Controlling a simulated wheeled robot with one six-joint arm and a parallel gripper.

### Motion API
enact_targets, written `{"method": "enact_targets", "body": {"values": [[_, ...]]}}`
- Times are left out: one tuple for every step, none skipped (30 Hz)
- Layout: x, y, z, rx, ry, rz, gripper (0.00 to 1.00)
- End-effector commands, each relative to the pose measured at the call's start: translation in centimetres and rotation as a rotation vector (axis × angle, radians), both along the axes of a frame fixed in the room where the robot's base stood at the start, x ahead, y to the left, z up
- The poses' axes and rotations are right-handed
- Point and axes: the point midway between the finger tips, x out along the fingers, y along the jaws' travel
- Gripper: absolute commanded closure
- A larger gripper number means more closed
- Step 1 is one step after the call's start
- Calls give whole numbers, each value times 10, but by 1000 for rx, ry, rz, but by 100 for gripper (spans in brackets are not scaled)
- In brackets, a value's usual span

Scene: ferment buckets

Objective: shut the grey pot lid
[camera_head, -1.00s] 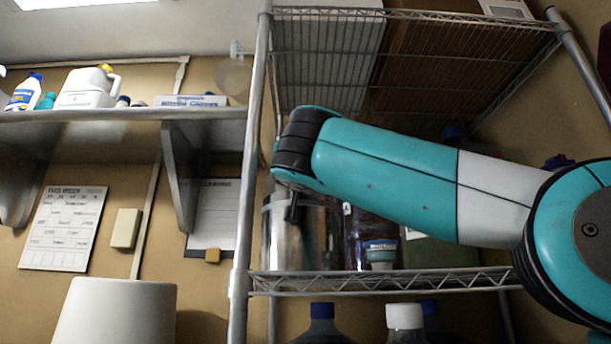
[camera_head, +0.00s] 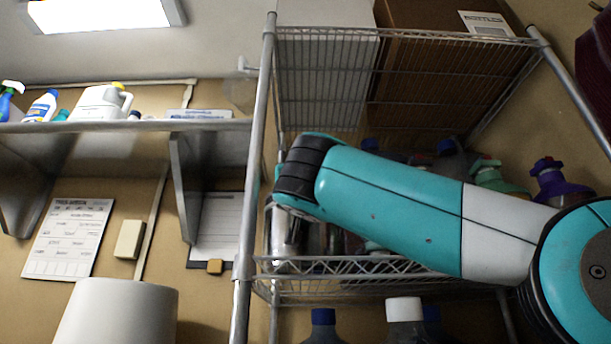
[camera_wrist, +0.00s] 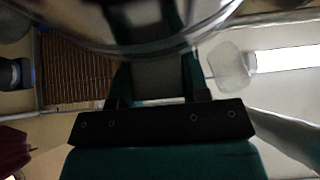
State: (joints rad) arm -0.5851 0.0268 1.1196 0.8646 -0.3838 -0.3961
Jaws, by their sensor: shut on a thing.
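In the wrist view a shiny grey rounded metal piece, which I take to be the grey pot lid (camera_wrist: 100,40), fills the top, close to the camera and blurred. My gripper (camera_wrist: 158,50) reaches up to its edge, shut on it; the fingertips and exact contact are hard to make out. In the head view a narrow strip of the shiny metal pot (camera_head: 281,236) shows at the left end of the wire shelf, behind my arm. My arm hides most of the pot, and my gripper is not seen there. I cannot tell how far open the lid is.
The wire rack (camera_head: 262,150) has a post close left of the pot. Several bottles, one with a purple cap (camera_head: 548,165), stand on the shelf behind my arm. More bottles (camera_head: 404,310) stand below. A wall shelf (camera_head: 120,127) holds cleaning bottles at left.

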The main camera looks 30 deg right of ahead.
Motion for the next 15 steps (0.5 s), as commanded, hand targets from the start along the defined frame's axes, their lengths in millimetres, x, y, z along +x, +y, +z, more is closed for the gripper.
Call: {"method": "enact_targets", "body": {"values": [[1, 0, -3, 0, 8, -2, 100], [1, 0, -3, 0, 9, -2, 100], [1, 0, -3, 0, 9, -2, 53], [1, 0, -3, -1, 10, -1, 46], [1, 0, -3, -1, 8, -1, 39], [1, 0, -3, 0, 8, -2, 32], [1, 0, -3, -1, 7, -2, 32], [1, 0, -3, -1, 7, -2, 32], [1, 0, -3, -1, 7, -2, 32], [1, 0, -2, -1, 6, -2, 32], [1, 0, -2, -1, 6, -2, 32], [1, -1, -2, 0, 6, -2, 32], [1, -1, -2, 0, 5, -2, 32], [1, 0, -2, 0, 5, -2, 32], [0, 0, -3, 0, 5, -2, 32]]}}
